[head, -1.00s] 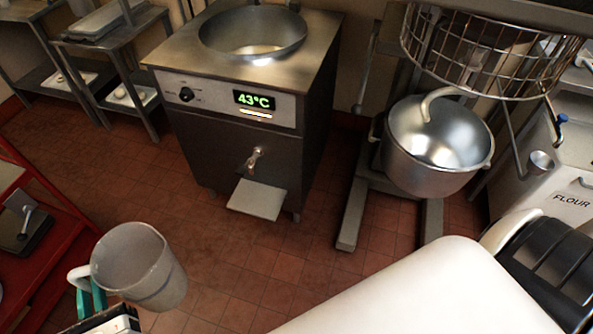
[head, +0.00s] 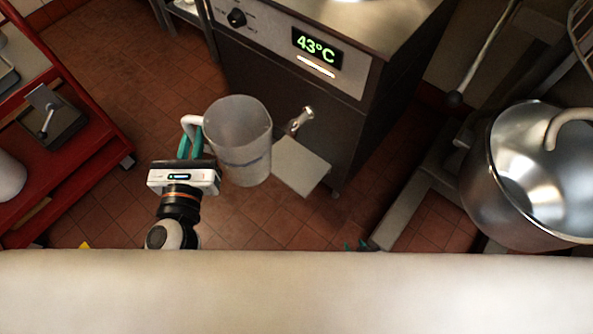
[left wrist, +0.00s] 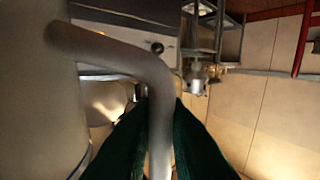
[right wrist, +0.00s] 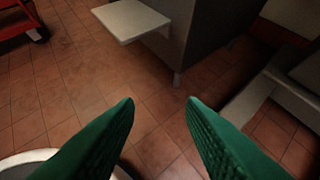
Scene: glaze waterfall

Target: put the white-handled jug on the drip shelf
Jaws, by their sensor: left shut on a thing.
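The white-handled jug (head: 238,142) is a translucent grey jug, upright or nearly so, in the head view. My left gripper (head: 192,142) is shut on its white handle (left wrist: 158,85), which passes between the green fingers in the left wrist view. The drip shelf (head: 301,166) is a flat pale plate below the tap (head: 300,120) on the front of the heated tank. The jug appears just left of the shelf; I cannot tell their height difference. The shelf also shows empty in the right wrist view (right wrist: 130,20). My right gripper (right wrist: 162,103) is open and empty.
The tank (head: 290,80) shows 43°C on its display. A red cart (head: 75,130) with a dark device stands at left. A mixer with a steel bowl (head: 530,175) stands at right, its base leg (head: 405,210) on the floor. Tiled floor between is clear.

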